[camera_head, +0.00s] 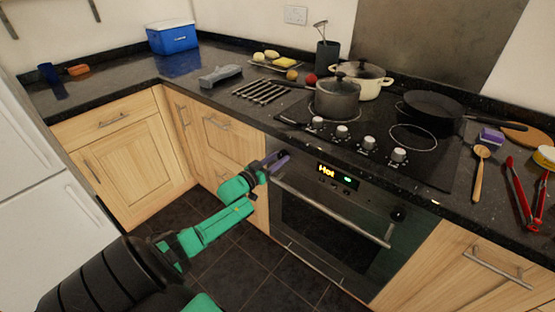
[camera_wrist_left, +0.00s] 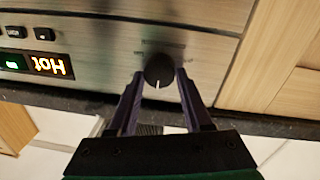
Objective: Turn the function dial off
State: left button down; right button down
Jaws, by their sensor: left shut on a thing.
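The oven's function dial (camera_wrist_left: 158,70) is a round dark knob with a white pointer line, on the oven's steel front panel. In the wrist view its pointer line points down in the picture. My left gripper (camera_wrist_left: 157,77) has its purple fingers on both sides of the dial and is shut on it. In the head view the left gripper (camera_head: 281,159) is at the left end of the panel and hides this dial. The oven display (camera_head: 337,176) reads "Hot" beside a green light. My right gripper is not in view.
A second dark knob (camera_head: 398,214) is at the panel's right end. The oven door handle (camera_head: 330,212) runs below. The hob above has several silver knobs (camera_head: 342,131), a grey pot (camera_head: 334,98) and a black pan (camera_head: 431,106). The floor (camera_head: 240,262) is clear.

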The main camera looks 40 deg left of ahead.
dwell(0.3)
pick_arm(q)
jog(key=shift+c, duration=1.6)
grip_release()
jog(key=s+p, duration=0.2)
jog(key=s, duration=1.2)
jog(key=shift+s+a, duration=0.25)
jog(key=shift+a, duration=0.05)
